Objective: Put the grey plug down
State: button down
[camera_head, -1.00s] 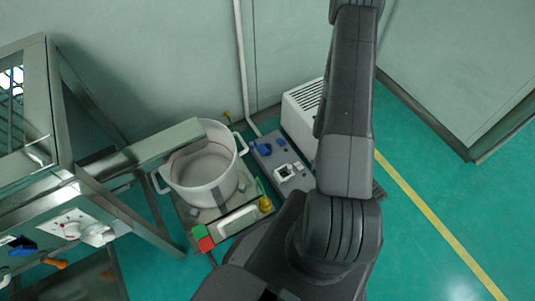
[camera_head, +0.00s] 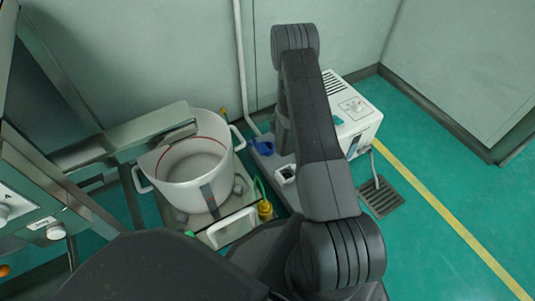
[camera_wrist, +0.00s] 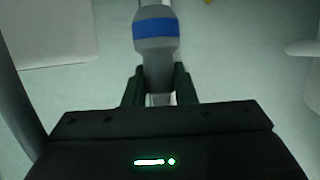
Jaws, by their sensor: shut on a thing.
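In the wrist view, my gripper (camera_wrist: 160,88) is shut on the grey plug (camera_wrist: 157,62), which has a blue band around it and a rounded top end. The plug stands out past the fingertips, and its lower part is hidden between the fingers. In the head view, my arm covers the right middle, and my gripper and the plug cannot be made out there.
A white pot (camera_head: 192,175) with two handles stands under a metal chute (camera_head: 125,143). A white machine (camera_head: 352,115) and floor grate (camera_head: 381,198) lie further right.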

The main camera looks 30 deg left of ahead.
jog(key=shift+n+g, duration=0.6)
jog(key=a+f+b, duration=0.1)
jog(key=f+b, duration=0.1)
jog(key=f, duration=0.2)
jog(key=s+a+f+b, duration=0.1)
jog(key=f, duration=0.4)
jog(key=a+f+b, duration=0.1)
jog(key=f+b, duration=0.1)
jog(key=f, duration=0.2)
jog(key=shift+s+a+f+b, duration=0.1)
jog(key=shift+s+f+b, duration=0.15)
jog(key=shift+f+b, duration=0.1)
jog(key=shift+f+y, duration=0.3)
jog(key=shift+f, duration=0.15)
jog(key=c, duration=1.2)
grip_release()
jog(key=shift+s+f, duration=0.1)
jog(key=shift+f, duration=0.05)
